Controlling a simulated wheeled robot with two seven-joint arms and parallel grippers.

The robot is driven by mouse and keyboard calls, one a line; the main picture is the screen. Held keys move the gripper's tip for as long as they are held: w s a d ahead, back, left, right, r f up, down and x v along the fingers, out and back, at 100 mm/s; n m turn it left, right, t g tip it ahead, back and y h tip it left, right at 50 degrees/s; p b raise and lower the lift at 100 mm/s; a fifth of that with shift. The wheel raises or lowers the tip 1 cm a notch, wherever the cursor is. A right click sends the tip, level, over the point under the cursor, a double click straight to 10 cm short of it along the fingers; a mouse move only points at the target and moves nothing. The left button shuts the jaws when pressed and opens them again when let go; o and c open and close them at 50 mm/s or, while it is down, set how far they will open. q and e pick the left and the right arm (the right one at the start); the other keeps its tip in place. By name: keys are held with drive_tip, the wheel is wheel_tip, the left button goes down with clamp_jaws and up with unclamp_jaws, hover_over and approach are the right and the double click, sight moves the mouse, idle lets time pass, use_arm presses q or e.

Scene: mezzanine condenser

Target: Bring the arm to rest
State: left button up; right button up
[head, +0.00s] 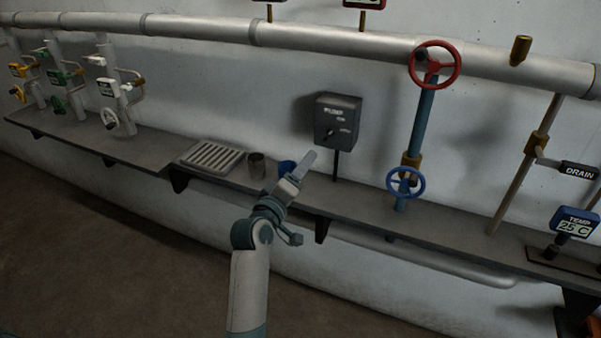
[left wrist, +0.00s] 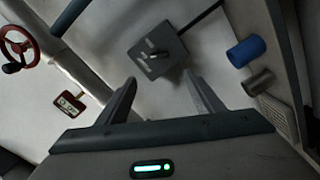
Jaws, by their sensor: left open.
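My left gripper (head: 304,168) reaches up from the bottom middle of the head view, in front of the wall shelf and just right of a blue cup. In the left wrist view its two fingers (left wrist: 160,82) stand apart with nothing between them. Beyond the fingertips is a dark grey pump switch box (head: 337,118) on a post; it shows in the wrist view (left wrist: 150,62) too, apart from the fingers. My right gripper is in neither view.
The shelf (head: 375,205) runs along the wall. On it are the blue cup (head: 286,168), a grey cup (head: 257,167) and a drain grate (head: 210,156). A red handwheel (head: 433,66) and a blue handwheel (head: 404,184) are to the right. Several valves stand at left. The floor (head: 120,240) is clear.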

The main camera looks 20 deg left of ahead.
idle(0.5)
use_arm(q)
drive_tip(key=s+d+f+m+g, duration=0.2)
drive_tip(key=f, duration=1)
drive_tip(key=s+d+f+m+g, duration=0.1)
drive_tip(key=s+f+g, duration=0.1)
drive_tip(key=f, duration=1)
drive_tip(key=s+d+f+m+g, duration=0.2)
drive_tip(key=f, duration=0.9)
drive_tip(key=s+d+f+m+g+b, duration=0.1)
drive_tip(key=s+f+m+g, duration=0.1)
drive_tip(key=s+f, duration=0.75)
drive_tip(key=s+f+m+g, duration=0.15)
drive_tip(key=s+f, duration=0.45)
drive_tip(key=f, duration=0.6)
drive_tip(key=s+a+f+m+g, duration=0.1)
drive_tip(key=s+f, duration=0.5)
drive_tip(key=s, duration=0.8)
drive_tip(key=s+a+f+m+g, duration=0.2)
drive_tip(key=s+f+g, duration=0.2)
drive_tip(key=s, duration=1)
drive_tip(key=s+a+f+m+g+b, duration=0.1)
drive_tip(key=s+a+f+m+g, duration=0.1)
drive_tip(key=s+f, duration=0.7)
drive_tip(key=s, duration=0.5)
drive_tip(key=shift+s+m+y, duration=0.3)
drive_tip(key=shift+s+m, duration=0.05)
drive_tip(key=shift+g, duration=0.25)
